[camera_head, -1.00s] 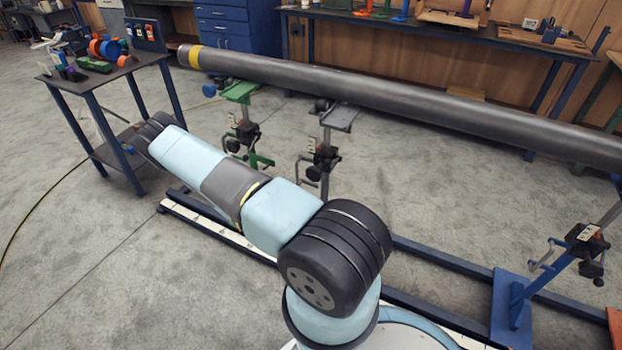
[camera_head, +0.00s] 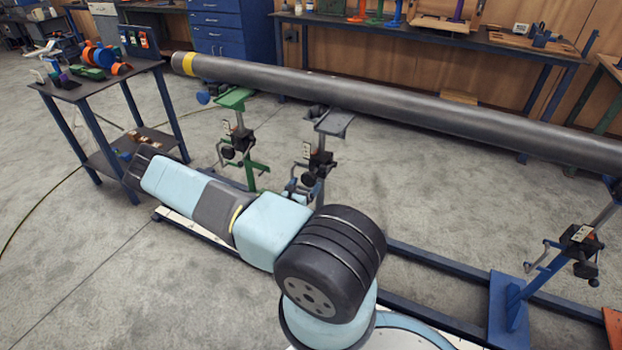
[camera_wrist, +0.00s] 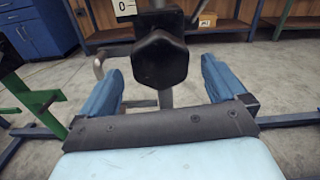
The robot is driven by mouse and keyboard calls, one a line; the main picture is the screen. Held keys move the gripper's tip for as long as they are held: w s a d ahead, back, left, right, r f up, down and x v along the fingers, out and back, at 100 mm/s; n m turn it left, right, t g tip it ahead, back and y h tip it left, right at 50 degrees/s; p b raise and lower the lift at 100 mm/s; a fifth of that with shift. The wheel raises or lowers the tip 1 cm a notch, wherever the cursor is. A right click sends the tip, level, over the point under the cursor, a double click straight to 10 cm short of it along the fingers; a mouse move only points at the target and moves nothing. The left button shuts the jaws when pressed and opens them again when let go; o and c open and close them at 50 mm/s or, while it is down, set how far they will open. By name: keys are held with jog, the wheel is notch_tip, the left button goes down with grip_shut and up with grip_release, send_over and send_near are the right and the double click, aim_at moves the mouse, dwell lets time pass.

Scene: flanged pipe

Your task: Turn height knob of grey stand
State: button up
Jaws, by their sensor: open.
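The grey stand (camera_head: 337,124) is under the pipe near the middle of the head view. Its black clamp block (camera_head: 320,164) sits on the post. In the wrist view its black faceted height knob (camera_wrist: 160,60) faces the camera, centred between my fingers. My gripper (camera_wrist: 162,72) is open, one blue finger on each side of the knob, with visible gaps on both sides. How deep the knob lies between the fingers is hard to tell. In the head view my blue fingers (camera_head: 299,188) show just below the clamp block, partly hidden by my arm.
A long grey pipe (camera_head: 400,105) runs above the stands. A green stand (camera_head: 235,100) is at left and a blue stand (camera_head: 510,300) at right. A crank handle (camera_wrist: 100,62) is left of the knob. A tool table (camera_head: 110,80) stands far left.

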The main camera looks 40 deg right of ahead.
aim_at(311, 177)
jog(key=shift+x, duration=2.8)
jog(key=c, duration=1)
jog(key=m, duration=0.5)
jog(key=shift+a, duration=0.1)
jog(key=o, duration=1)
jog(key=v, duration=1.3)
jog(key=shift+a, duration=0.4)
